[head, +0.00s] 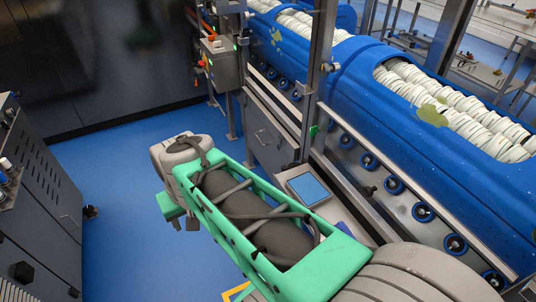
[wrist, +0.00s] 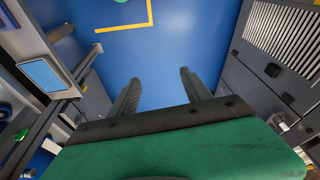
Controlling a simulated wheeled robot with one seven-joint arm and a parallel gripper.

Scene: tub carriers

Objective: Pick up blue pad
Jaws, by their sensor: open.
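In the head view the fingers are hidden behind my arm.
A blue carrier (head: 345,80) filled with white rolled items stands on a roller conveyor (head: 423,211) behind the ledge. A metal post (head: 314,80) rises near the pad. A dark cabinet (head: 40,190) stands at the left. Blue floor (head: 130,200) between is clear.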

